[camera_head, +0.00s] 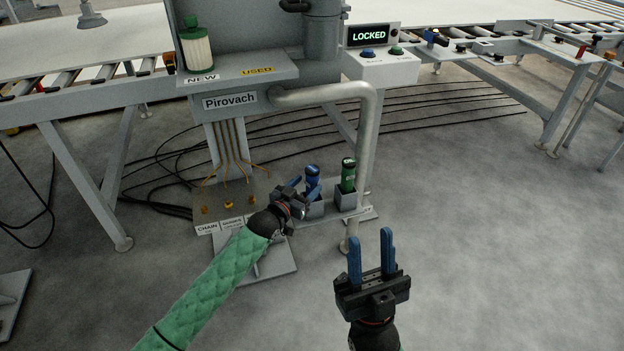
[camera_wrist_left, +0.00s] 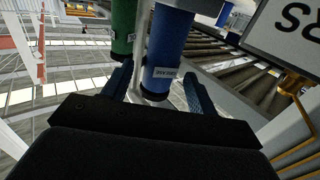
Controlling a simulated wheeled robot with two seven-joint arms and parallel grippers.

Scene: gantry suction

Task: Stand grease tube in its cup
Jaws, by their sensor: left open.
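A blue tube (camera_head: 312,176) with a dark cap stands upright at a grey cup (camera_head: 313,208) beside the pipe post; my gripper partly hides where they meet. A green tube (camera_head: 347,175) stands in the cup (camera_head: 347,199) to its right. My left gripper (camera_head: 302,190) is open, its fingers at either side of the blue tube. In the left wrist view the blue tube (camera_wrist_left: 170,45) shows between the open fingers (camera_wrist_left: 158,88), with gaps, and carries a white label. The green tube (camera_wrist_left: 123,28) is to its left. My right gripper (camera_head: 371,250) is open and empty, nearer to me.
A grey bent pipe (camera_head: 370,130) rises close behind the cups. A base plate (camera_head: 232,203) with yellow fittings and labels lies left of them. A shelf (camera_head: 236,75) holds a filter (camera_head: 196,50). Conveyor tables stand behind. The floor at right is clear.

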